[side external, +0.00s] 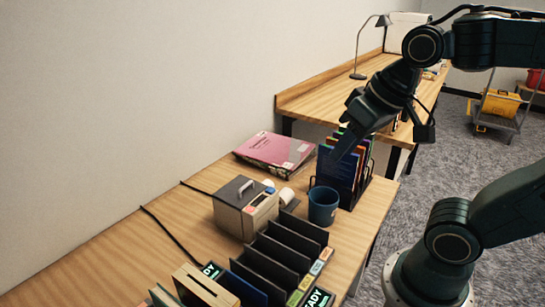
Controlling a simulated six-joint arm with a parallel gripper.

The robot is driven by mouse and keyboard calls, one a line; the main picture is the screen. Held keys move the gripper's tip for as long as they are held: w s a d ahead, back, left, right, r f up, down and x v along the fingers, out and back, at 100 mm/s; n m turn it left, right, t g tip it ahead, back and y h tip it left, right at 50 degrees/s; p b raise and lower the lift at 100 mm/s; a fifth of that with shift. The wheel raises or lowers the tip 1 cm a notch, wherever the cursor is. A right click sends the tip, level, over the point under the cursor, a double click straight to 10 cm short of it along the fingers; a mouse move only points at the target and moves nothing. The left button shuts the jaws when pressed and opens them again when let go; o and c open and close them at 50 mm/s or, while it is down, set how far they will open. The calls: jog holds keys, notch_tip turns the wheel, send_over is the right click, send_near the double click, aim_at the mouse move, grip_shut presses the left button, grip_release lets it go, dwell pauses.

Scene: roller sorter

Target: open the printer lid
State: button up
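The printer (252,218) is a small beige box on the near table, with a small screen and buttons on its right face. My gripper (338,152) is to the upper right of the printer, pointing down and left, in front of the file rack in the picture. It is well apart from the lid. Its fingers are dark and seen edge-on, so their opening is unclear. I see nothing held in it.
A blue mug (323,206) stands right of the printer, near a file rack (346,182) with coloured folders. Pink binders (274,150) lie behind. A black slotted sorter (280,262) stands in front. White rolls (286,196) sit beside the printer.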

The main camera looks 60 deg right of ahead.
jog(key=w+d+f+m+g, duration=0.1)
jog(key=w+f+m, duration=0.1)
jog(key=w+m, duration=0.3)
jog(key=w+d+f+m+g, duration=0.1)
jog(key=w+m, duration=0.4)
jog(key=w, duration=0.7)
jog(key=w+d+f+m+g, duration=0.1)
jog(key=w+d+f+m, duration=0.1)
jog(key=w+f+m, duration=0.3)
jog(key=w+m, duration=0.1)
jog(key=w, duration=0.2)
jog(key=shift+w+d, duration=0.2)
jog(key=shift+d, duration=0.2)
jog(key=shift+f, duration=0.1)
send_over(248, 193)
notch_tip(248, 193, down, 13)
jog(key=shift+f, duration=0.2)
grip_shut()
